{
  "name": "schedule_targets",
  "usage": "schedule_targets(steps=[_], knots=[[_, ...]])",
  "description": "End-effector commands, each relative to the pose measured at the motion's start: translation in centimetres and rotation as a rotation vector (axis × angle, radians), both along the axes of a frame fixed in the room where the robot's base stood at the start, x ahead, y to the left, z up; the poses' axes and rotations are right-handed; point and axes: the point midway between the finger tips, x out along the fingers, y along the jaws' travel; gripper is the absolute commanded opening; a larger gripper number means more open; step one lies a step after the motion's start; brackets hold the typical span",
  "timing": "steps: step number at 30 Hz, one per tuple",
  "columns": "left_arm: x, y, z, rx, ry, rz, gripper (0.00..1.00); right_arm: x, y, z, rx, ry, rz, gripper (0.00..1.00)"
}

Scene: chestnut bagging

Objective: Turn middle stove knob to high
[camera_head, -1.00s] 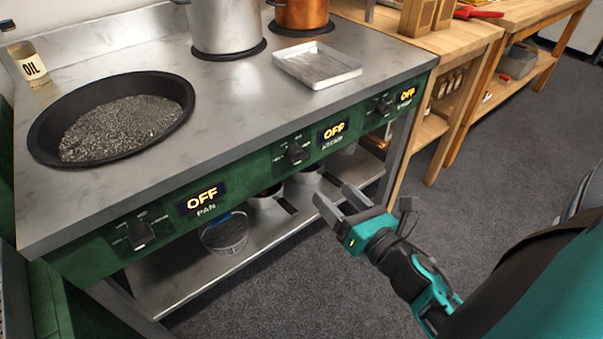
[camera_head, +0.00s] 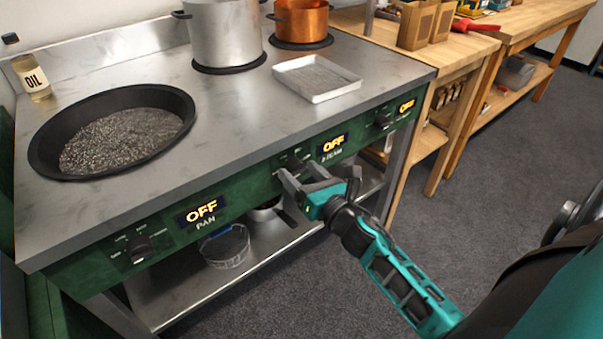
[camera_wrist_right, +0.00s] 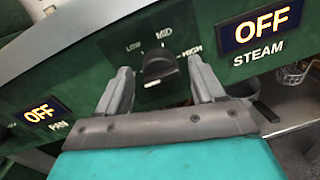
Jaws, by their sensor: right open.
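The middle stove knob (camera_wrist_right: 159,66) is black and sits on the green front panel, with LOW, MID and HIGH marked around it in the right wrist view. The STEAM display (camera_wrist_right: 262,25) beside it reads OFF, and it also shows in the head view (camera_head: 333,146). My right gripper (camera_head: 303,179) is at the panel in front of this knob and largely covers it in the head view. In the right wrist view the open fingers (camera_wrist_right: 160,88) stand on either side of the knob, with gaps visible. My left gripper is not in view.
The PAN knob (camera_head: 140,251) is at the left and another knob (camera_head: 382,121) at the right; both neighbouring displays read OFF. A black pan (camera_head: 45,150), a steel pot (camera_head: 222,35), a copper pot (camera_head: 301,18) and a metal tray (camera_head: 318,78) stand on the stove top.

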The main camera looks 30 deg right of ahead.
Motion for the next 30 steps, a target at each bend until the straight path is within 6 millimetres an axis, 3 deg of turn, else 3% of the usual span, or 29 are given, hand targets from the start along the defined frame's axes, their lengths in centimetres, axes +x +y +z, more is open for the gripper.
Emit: schedule_targets(steps=[9,26,30], knots=[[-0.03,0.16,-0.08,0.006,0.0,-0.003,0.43,0.28,0.01,-0.01,0.0,0.001,0.0,0.68],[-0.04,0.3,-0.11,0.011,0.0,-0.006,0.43,0.25,0.07,0.0,0.0,0.0,0.002,0.15],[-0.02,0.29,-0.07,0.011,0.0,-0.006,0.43,0.25,0.1,0.02,0.005,0.001,0.002,0.14]])
